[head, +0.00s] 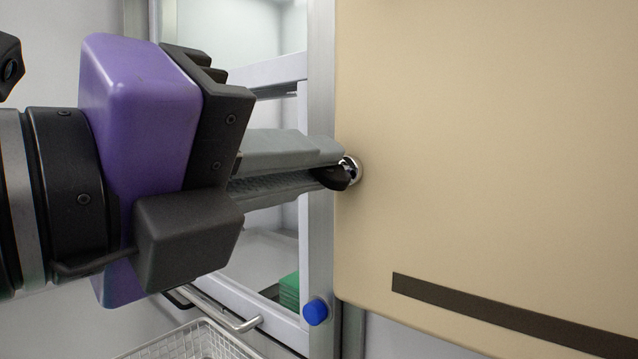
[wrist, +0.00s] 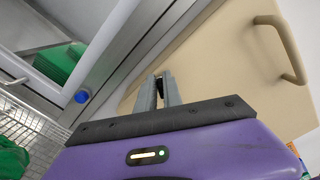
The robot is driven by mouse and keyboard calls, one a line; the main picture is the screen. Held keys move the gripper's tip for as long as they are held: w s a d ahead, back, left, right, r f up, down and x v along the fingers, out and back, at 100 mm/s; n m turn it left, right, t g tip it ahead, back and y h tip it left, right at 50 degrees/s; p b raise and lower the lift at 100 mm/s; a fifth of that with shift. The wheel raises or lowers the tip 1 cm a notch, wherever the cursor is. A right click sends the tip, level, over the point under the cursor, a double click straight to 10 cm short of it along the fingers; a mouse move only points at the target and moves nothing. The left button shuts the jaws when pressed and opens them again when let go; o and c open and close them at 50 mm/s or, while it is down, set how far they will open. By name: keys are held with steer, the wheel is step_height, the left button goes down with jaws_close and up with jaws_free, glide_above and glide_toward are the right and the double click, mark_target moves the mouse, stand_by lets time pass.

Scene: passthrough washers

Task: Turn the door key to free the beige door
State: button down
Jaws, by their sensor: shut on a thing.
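The beige door (head: 490,160) fills the right of the head view and stands in its frame; it also shows in the wrist view (wrist: 215,50). A black-headed door key (head: 334,178) sits in a round silver lock (head: 353,168) near the door's left edge. My gripper (head: 335,165) reaches in from the left and is shut on the key's head, with the fingers partly covering it. In the wrist view the key's dark head (wrist: 159,84) shows only a little between the fingertips.
A blue knob (head: 316,312) sits on the metal frame left of the door. A wire basket (head: 190,343) is below at the left. Green items (head: 289,290) lie behind the glass. The door has a beige handle (wrist: 290,50) and a dark strip (head: 510,315).

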steer(key=n, duration=0.2)
steer(key=n+b, duration=0.1)
steer(key=n, duration=0.1)
steer(key=n+b, duration=0.1)
steer(key=n, duration=0.1)
steer(key=shift+w+a+f, duration=0.1)
steer(key=shift+f, duration=0.25)
steer(key=shift+n, duration=0.3)
steer(key=c, duration=1.5)
jaws_free()
steer(key=shift+c, duration=0.2)
steer(key=b+v, duration=0.2)
steer(key=v, duration=0.5)
steer(key=shift+s+a, duration=0.25)
steer(key=shift+s, duration=0.1)
